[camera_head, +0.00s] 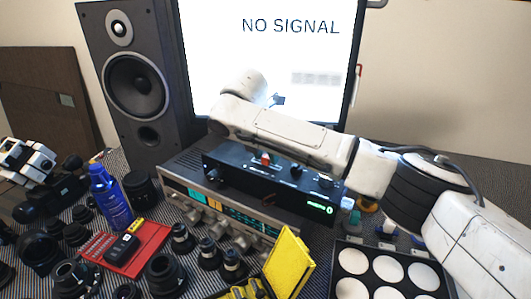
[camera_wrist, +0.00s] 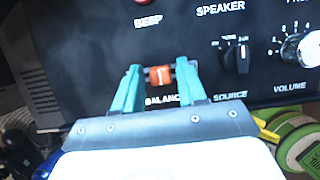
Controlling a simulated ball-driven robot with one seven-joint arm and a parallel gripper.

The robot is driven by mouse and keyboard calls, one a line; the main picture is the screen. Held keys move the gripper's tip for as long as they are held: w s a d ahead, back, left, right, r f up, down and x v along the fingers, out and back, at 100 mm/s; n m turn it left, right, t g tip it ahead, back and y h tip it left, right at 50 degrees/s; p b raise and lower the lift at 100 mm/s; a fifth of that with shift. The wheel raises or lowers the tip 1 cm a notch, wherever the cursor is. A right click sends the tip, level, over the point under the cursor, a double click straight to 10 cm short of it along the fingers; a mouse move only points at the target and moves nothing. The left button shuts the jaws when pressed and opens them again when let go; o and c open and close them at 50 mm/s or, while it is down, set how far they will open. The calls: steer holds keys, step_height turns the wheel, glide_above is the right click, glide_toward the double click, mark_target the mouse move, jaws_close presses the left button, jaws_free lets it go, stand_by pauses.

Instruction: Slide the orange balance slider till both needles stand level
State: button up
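The orange balance slider (camera_wrist: 160,76) with a white mark sits on a dark panel, above the partly covered word BALANCE, in the wrist view. My gripper (camera_wrist: 160,80) has its two teal fingers on either side of the slider, with a narrow dark gap at each side. It is open around the slider and I see no clear contact. In the head view, an orange-red part (camera_head: 265,159) shows on the black box (camera_head: 230,175); I cannot tell whether it is the slider or the red button. My gripper is hidden there by my arm. The needles cannot be made out.
A source knob (camera_wrist: 236,58) and a volume knob (camera_wrist: 299,47) are right of the slider. The black box rests on a silver receiver (camera_head: 175,185). A yellow panel (camera_head: 288,262), a lens tray (camera_head: 343,245) and several lenses crowd the front.

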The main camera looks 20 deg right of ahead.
jaws_close()
steer(key=shift+a+r, duration=0.1)
stand_by(0.3)
steer(key=shift+w+a+r+p, duration=0.1)
steer(key=shift+w+a+p, duration=0.2)
steer(key=shift+p, duration=0.5)
steer(key=shift+w, duration=0.15)
steer(key=shift+o, duration=1.1)
jaws_free()
